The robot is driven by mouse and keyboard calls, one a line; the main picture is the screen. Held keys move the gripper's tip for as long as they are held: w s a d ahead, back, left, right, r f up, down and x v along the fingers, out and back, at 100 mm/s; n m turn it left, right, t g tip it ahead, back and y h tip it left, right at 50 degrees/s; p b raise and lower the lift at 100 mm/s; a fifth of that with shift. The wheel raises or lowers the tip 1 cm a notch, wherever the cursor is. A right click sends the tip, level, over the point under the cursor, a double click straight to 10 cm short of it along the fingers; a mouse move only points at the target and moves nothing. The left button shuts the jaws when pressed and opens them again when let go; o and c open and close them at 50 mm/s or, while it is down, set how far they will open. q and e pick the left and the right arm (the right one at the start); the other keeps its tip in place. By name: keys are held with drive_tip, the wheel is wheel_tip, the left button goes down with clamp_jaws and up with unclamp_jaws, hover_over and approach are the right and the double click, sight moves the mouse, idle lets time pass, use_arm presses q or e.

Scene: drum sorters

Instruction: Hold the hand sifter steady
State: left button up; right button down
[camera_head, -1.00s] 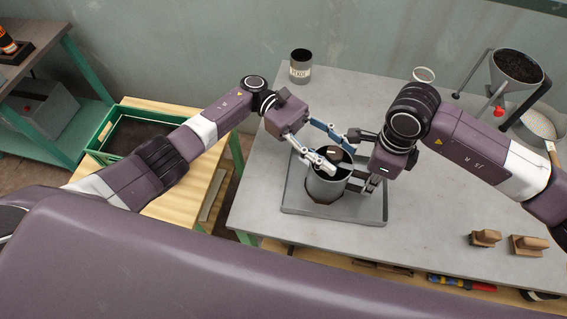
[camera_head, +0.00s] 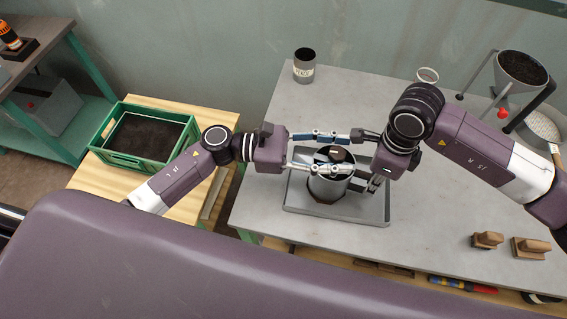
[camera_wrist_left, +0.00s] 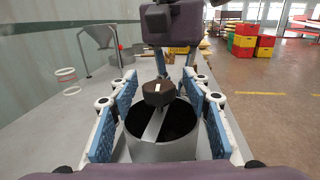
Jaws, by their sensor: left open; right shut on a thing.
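The hand sifter (camera_head: 328,190) is a grey metal cylinder with a dark inside, upright over a shallow grey tray (camera_head: 375,220). In the left wrist view the sifter (camera_wrist_left: 162,152) shows a flat bar across its mouth and a dark knob (camera_wrist_left: 158,92) above it. My left gripper (camera_head: 345,153) is open, its blue-padded fingers on either side of the sifter's upper part; I cannot tell whether they touch it. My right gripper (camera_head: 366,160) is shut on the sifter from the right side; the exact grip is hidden.
A funnel on a stand (camera_head: 522,70) is at the back right, and two wooden blocks (camera_head: 487,240) lie front right. A green crate of dark soil (camera_head: 125,160) stands on the wooden table at left.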

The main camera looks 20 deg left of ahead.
use_arm(q)
drive_tip(key=n+t+y, duration=0.1)
drive_tip(key=n+t, duration=0.1)
drive_tip(key=t, duration=0.1)
drive_tip(key=n+t+y, duration=0.1)
drive_tip(key=n+t, duration=0.1)
drive_tip(key=t, duration=0.1)
drive_tip(key=shift+s, duration=0.1)
drive_tip(key=v, duration=1.2)
drive_tip(key=shift+r, duration=0.15)
drive_tip(key=shift+w+g, duration=0.3)
drive_tip(key=shift+w, duration=0.2)
drive_tip(key=x, duration=1.1)
drive_tip(key=shift+d, duration=0.35)
drive_tip(key=shift+m, duration=0.3)
drive_tip(key=c, duration=1.2)
